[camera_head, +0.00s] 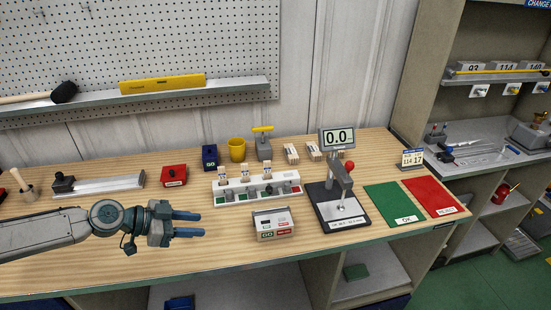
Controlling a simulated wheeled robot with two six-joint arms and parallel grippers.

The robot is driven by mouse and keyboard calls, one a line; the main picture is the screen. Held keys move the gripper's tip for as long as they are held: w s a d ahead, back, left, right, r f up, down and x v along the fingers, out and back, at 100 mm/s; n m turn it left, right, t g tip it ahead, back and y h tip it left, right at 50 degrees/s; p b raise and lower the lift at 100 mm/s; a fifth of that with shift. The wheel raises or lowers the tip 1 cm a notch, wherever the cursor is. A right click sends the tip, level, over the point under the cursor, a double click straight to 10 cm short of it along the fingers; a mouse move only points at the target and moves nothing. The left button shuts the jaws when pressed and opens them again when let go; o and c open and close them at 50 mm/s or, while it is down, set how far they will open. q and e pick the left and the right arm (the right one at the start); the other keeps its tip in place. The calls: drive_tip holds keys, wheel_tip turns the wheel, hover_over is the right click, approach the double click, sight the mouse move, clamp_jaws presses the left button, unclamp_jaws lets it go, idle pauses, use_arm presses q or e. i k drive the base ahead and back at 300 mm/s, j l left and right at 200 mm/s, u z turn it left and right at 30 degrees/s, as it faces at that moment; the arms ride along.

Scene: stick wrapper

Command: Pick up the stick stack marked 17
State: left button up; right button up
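Several small pale bundles that look like stick stacks show. Some stand in the white rack (256,190), one at its left (223,173), one in the middle (245,169) and one at its right (267,168). Others lie behind it, one on the left (291,153) and one to its right (313,150). Their marks are too small to read, so I cannot tell which is 17. My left gripper (201,224) is open and empty over the front of the bench, left of the rack and apart from it. My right gripper is out of view.
A display card (412,158) showing 114 and 17 stands at the bench's right. A press-like device with a 0.0 screen (338,139) stands right of the rack. Green (395,204) and red (434,195) mats lie beyond. A small control box (273,223) sits in front.

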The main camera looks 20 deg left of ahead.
sight(267, 164)
drive_tip(key=i, duration=1)
